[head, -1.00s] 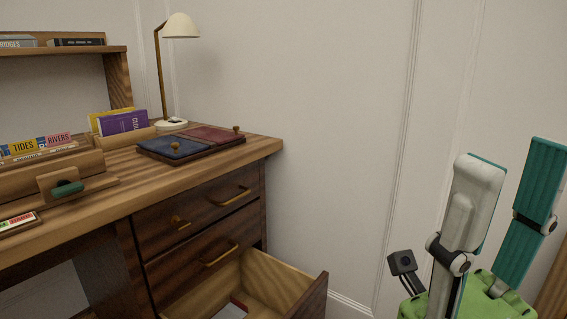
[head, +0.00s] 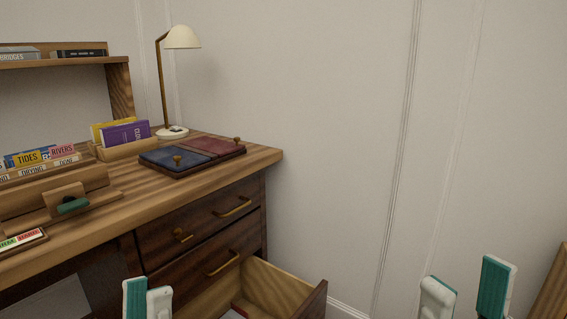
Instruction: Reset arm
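Only the fingertips of my two grippers show, along the bottom of the head view. My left gripper (head: 147,302) is in front of the desk's lower drawers, with one teal fingertip and one white fingertip side by side. The teal inner pad is in sight, so the fingers look apart, with nothing visible between them. My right gripper (head: 466,293) is at the lower right in front of the white wall, its fingers apart and empty. The rest of both grippers and both arms are out of frame.
A wooden desk (head: 110,208) stands at the left with a lamp (head: 181,38), books, and a tray with blue and red lids (head: 178,159). Its bottom drawer (head: 312,301) is pulled open between my grippers. The wall (head: 345,150) on the right is bare.

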